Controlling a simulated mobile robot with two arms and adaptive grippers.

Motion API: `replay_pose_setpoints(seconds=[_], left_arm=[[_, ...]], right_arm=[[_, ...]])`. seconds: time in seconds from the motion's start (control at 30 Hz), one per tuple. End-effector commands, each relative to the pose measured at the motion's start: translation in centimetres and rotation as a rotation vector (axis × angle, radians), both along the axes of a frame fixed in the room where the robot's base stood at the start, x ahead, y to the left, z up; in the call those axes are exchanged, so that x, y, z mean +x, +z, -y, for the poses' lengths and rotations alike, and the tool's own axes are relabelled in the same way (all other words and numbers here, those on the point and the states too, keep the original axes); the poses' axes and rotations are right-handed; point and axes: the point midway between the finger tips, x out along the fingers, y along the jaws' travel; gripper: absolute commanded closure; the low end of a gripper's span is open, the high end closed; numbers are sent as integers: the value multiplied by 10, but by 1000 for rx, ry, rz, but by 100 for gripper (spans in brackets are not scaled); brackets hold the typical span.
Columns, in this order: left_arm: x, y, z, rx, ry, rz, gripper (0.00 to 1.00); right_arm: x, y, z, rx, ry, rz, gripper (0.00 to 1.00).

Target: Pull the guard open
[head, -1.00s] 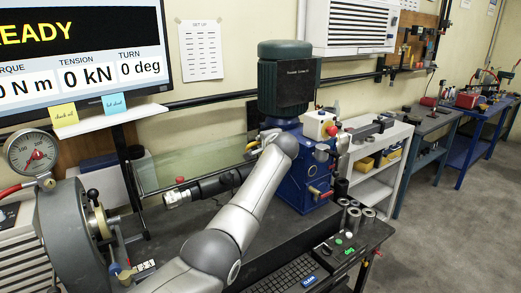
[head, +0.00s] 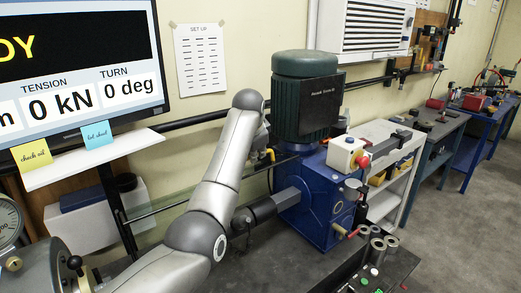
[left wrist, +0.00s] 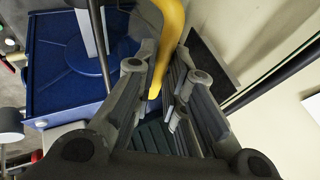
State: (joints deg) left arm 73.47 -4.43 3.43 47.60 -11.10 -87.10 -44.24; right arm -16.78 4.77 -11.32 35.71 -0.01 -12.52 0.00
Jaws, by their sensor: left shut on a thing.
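The guard (head: 185,190) is a clear panel with a dark edge bar, running along the back of the bench behind my left arm. Its yellow handle (head: 271,155) shows beside the blue machine. In the left wrist view the yellow handle (left wrist: 168,45) comes down between the fingers. My left gripper (left wrist: 160,88) is shut on this handle. In the head view the gripper is mostly hidden by my own arm, and part of the guard is covered too. My right gripper is in neither view.
A blue machine (head: 315,205) with a green motor (head: 303,100) stands right of the handle, its dark shaft pointing left. A control box (head: 347,155) with a red knob is on its right. A screen (head: 75,65) and shelf (head: 95,157) stand at left. Metal sockets (head: 378,245) stand at front right.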

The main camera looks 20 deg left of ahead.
Motion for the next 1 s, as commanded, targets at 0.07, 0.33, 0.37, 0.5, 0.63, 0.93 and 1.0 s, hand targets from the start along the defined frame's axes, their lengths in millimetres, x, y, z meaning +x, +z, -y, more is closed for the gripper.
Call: replay_pose_setpoints(seconds=[0.07, 0.33, 0.37, 0.5, 0.63, 0.93, 1.0], left_arm=[[-2, 2, -3, -12, 2, 4, 100], [-6, 3, -7, -29, 2, -5, 100], [-6, 3, -7, -29, 2, -5, 100], [-6, 3, -7, -27, 3, -4, 100], [-6, 3, -8, -27, 4, -3, 84], [-7, 1, -6, -28, 2, -12, 66], [-7, 0, -6, -28, 1, -13, 66]], right_arm=[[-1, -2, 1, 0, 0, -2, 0], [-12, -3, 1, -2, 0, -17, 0], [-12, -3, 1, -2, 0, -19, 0], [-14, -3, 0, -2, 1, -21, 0], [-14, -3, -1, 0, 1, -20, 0], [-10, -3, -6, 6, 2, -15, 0], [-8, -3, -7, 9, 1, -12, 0]])
